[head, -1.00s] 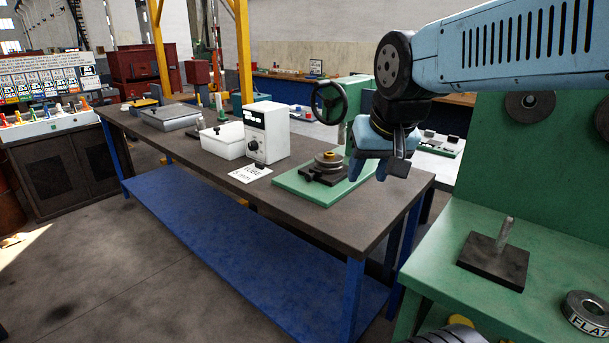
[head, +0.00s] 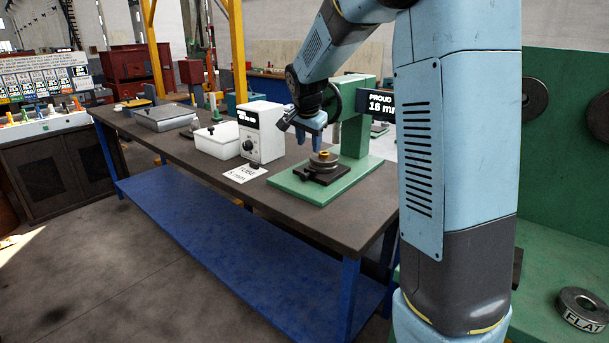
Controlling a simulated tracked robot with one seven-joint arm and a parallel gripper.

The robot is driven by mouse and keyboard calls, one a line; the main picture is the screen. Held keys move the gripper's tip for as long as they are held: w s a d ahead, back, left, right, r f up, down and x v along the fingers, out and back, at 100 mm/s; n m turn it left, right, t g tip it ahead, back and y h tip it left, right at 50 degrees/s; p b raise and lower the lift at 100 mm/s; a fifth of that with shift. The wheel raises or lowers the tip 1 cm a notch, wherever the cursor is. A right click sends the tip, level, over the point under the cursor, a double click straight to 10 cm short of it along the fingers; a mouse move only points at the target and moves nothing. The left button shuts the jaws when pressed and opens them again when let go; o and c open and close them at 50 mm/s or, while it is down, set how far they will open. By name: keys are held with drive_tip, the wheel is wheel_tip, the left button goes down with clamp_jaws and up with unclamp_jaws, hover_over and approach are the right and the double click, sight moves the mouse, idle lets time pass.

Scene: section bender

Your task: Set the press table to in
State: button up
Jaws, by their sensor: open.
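The small green press (head: 353,131) stands near the right end of the bench. Its black table piece (head: 321,173) lies on the green base plate (head: 300,189), with a round metal part and a brass-coloured top on it. My gripper (head: 309,138) is open, jaws pointing down, in front of the press and above the table piece, with a visible gap between them. The press's handwheel is mostly hidden behind my gripper and arm. I cannot tell which position the table is set to.
A white box with a knob (head: 263,143) stands left of the press. A paper label (head: 244,173) lies on the bench (head: 190,165). A black sign (head: 381,105) reads "PROUD 16 mm". My arm covers much of the green machine (head: 560,150) at right.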

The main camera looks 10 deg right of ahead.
drive_tip(key=m, duration=0.1)
approach(303, 173)
drive_tip(key=x, duration=1)
drive_tip(key=shift+d+f, duration=0.1)
drive_tip(key=shift+d, duration=0.05)
clamp_jaws()
idle(0.3)
